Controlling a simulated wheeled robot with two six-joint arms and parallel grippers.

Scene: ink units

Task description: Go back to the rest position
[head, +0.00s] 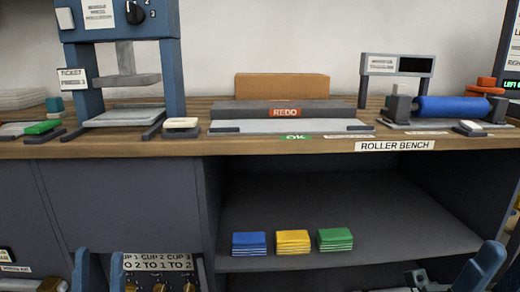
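My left gripper (99,272) is at the bottom left, low in front of the bench. Its two blue fingers stand apart, with nothing seen between them. My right arm shows at the bottom right, where a blue part (481,268) and dark pieces are cut off by the frame edge. I cannot tell whether the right gripper is open or shut.
The wooden bench (240,147) holds a blue press (88,95), a REDO block (285,112) and a blue roller (452,107). Blue (249,243), yellow (293,242) and green (334,239) stacks sit on the shelf below. A labelled cup panel (157,263) is beside my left gripper.

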